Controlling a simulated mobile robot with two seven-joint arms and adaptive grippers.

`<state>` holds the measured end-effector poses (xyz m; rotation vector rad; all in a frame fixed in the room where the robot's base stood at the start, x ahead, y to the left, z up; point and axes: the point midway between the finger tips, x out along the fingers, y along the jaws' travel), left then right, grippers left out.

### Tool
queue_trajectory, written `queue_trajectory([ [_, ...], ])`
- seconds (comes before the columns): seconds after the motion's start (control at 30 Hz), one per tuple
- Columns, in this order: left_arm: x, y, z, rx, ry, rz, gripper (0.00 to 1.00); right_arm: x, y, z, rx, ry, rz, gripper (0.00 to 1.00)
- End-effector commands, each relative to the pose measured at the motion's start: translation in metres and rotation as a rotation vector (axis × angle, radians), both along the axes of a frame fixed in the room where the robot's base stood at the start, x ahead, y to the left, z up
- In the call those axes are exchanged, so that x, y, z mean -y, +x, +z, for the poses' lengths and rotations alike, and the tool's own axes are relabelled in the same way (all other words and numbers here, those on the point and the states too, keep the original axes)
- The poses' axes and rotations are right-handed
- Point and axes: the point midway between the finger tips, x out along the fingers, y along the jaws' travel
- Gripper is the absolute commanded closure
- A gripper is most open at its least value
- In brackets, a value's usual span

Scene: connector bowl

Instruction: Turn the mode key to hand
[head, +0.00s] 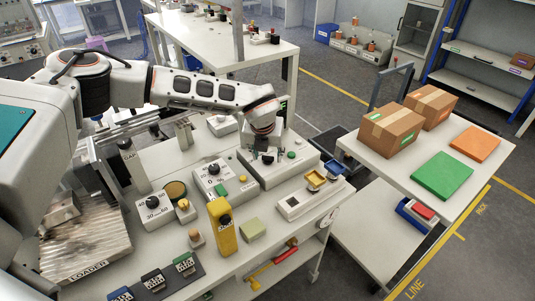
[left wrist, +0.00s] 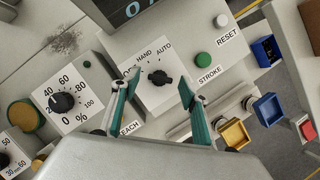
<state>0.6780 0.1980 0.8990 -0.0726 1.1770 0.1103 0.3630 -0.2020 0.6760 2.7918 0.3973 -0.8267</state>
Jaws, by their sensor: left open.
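The mode key (left wrist: 158,77) is a small black knob on a white plate (left wrist: 178,97). HAND and AUTO are printed above it, TEACH is below left, and another label is partly hidden by a finger. I cannot tell clearly which mark the key points to. My left gripper (left wrist: 160,97) is open, its teal fingers spread on either side of the key and apart from it. In the head view the left gripper (head: 265,156) points down over a white control box (head: 300,166) and hides the key. My right gripper is not in view.
A percent dial (left wrist: 62,102) is left of the key plate. A green STROKE button (left wrist: 203,60) and white RESET button (left wrist: 221,21) are to its right. A yellow post (head: 222,232) stands at the bench front. Cartons (head: 391,128) sit on the right table.

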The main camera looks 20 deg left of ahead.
Motion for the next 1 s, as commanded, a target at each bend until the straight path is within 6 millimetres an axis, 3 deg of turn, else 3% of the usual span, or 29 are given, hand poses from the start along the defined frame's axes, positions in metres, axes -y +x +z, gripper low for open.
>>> queue_trajectory([
  [0.3, 0.0002, 0.0011, -0.0025, 0.0, -0.001, -0.001, 0.58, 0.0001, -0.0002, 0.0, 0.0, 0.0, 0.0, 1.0],
  [0.43, 0.0001, 0.0009, -0.0024, 0.0, -0.001, 0.0, 0.92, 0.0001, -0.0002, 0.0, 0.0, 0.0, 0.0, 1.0],
  [0.47, 0.0001, 0.0009, -0.0024, 0.0, -0.001, 0.0, 0.94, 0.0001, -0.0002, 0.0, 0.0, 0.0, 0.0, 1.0],
  [0.77, -0.0007, 0.0009, -0.0028, 0.0, -0.001, -0.02, 0.94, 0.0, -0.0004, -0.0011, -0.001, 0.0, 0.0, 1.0],
  [1.0, -0.0023, 0.0005, -0.0043, -0.002, -0.002, -0.131, 0.94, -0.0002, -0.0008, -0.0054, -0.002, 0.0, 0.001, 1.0],
])
